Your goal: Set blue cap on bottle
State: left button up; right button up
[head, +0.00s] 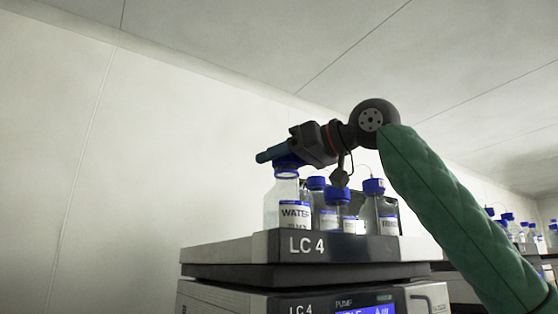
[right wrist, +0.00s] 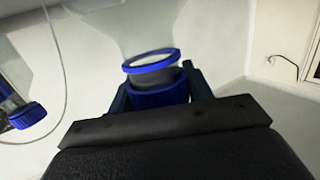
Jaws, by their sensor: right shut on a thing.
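My right gripper (head: 272,153) comes in from the right above the clear bottle labelled WATER (head: 287,212), at the left front of the tray. It is shut on the blue cap (head: 290,161), which also shows between the fingers in the right wrist view (right wrist: 160,93). There the bottle's neck with its blue ring (right wrist: 150,62) lines up with the cap's open side, and a short grey band shows between them. The bottle stands upright. My left gripper is not in view.
Several blue-capped bottles stand close behind and right of the WATER bottle, some with thin tubes (head: 373,187). The tray (head: 225,252) marked LC 4 tops a column stack with a lit pump display (head: 365,308). More bottles (head: 520,232) stand far right. Left is clear.

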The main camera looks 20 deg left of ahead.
jog(key=shift+f, duration=0.4)
dwell(0.4)
jog(key=o, duration=1)
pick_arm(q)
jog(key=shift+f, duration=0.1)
pick_arm(e)
jog(key=shift+d, duration=0.2)
pick_arm(q)
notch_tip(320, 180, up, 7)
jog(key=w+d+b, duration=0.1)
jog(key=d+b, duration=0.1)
jog(key=b, duration=0.1)
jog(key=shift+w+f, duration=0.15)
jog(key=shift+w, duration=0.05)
pick_arm(e)
jog(key=v, duration=0.7)
jog(key=shift+d, duration=0.2)
